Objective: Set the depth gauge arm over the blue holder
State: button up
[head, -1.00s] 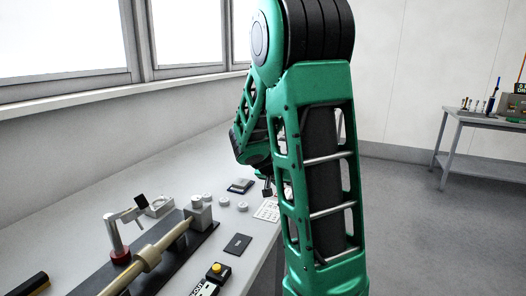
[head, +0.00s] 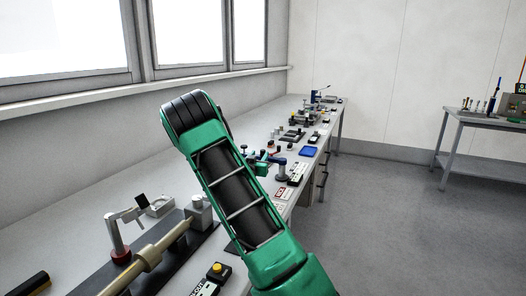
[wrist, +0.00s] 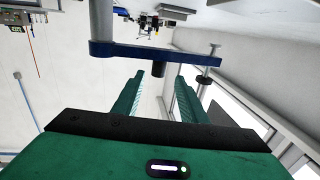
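My gripper (wrist: 157,84) is open in the wrist view, its two green fingers apart. Just beyond the fingertips a blue arm (wrist: 150,52) runs across, joined to a grey post (wrist: 101,20). A dark cylinder (wrist: 158,69) hangs from it in line with the gap between the fingers; I cannot tell whether they touch. In the head view my gripper (head: 262,157) is small and partly hidden by my arm, beside a blue and grey stand (head: 281,168) on the bench. I cannot tell for sure which part is the depth gauge arm or the blue holder.
A blue tray (head: 309,152) lies farther along the bench (head: 85,190). Several small devices crowd the bench's far end. A post with a red collar (head: 120,254) and a shaft fixture (head: 152,255) stand in front. Open floor (head: 400,220) lies to the right.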

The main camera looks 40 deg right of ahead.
jog(key=x, duration=0.9)
jog(key=shift+d, duration=0.3)
jog(key=shift+w, duration=0.1)
jog(key=shift+c, duration=0.4)
